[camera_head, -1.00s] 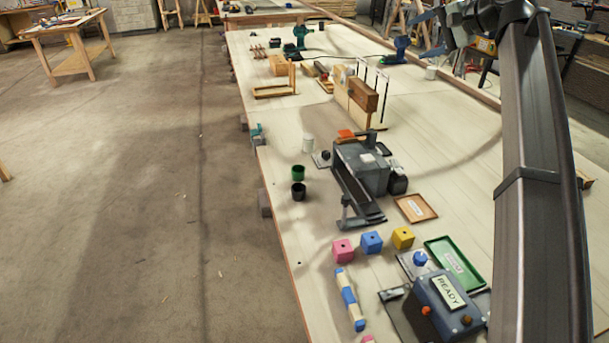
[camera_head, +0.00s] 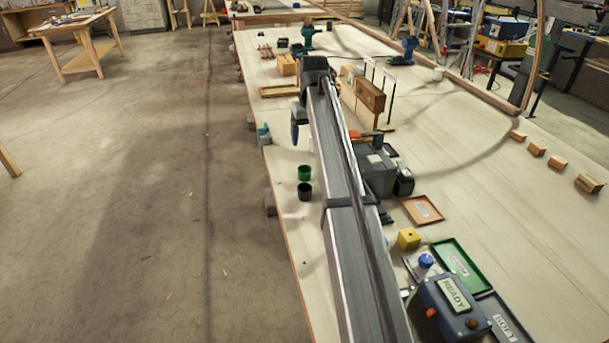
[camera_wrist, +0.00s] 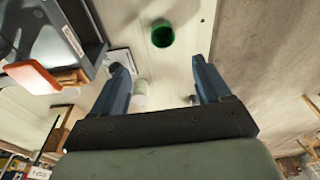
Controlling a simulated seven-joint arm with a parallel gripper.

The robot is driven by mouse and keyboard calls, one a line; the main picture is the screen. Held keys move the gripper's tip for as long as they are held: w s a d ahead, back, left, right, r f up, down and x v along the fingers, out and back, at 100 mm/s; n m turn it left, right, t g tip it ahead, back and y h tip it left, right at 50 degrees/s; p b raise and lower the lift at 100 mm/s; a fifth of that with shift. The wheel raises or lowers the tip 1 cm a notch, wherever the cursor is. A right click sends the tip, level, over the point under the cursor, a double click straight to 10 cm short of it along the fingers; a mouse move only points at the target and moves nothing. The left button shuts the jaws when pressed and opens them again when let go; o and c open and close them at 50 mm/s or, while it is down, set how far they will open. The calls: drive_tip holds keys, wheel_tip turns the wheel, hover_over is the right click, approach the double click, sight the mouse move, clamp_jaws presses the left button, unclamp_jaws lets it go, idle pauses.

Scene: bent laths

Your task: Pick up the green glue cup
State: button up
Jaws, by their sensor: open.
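A white cup (camera_wrist: 140,90) shows near the left finger. A grey machine with an orange part (camera_wrist: 32,76) stands at left; it is partly behind my arm in the head view (camera_head: 378,172). A yellow block (camera_head: 408,239) and green tray (camera_head: 459,263) lie nearer. The table's right side has free room.

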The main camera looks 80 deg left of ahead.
hover_over(305, 168)
drive_tip(key=d, duration=0.3)
drive_tip(key=f, duration=0.8)
drive_tip(key=shift+s+a+f, duration=0.1)
drive_tip(key=shift+a+f, duration=0.1)
drive_tip(key=shift+f, duration=0.2)
drive_tip(key=shift+s+a+f, duration=0.15)
drive_tip(key=shift+a+f, duration=0.05)
drive_tip(key=shift+f, duration=1.05)
drive_tip(key=shift+s+a+f, duration=0.1)
drive_tip(key=shift+a+f, duration=0.1)
drive_tip(key=shift+f, duration=1.05)
drive_tip(key=c, duration=1.1)
drive_tip(key=shift+r, duration=0.1)
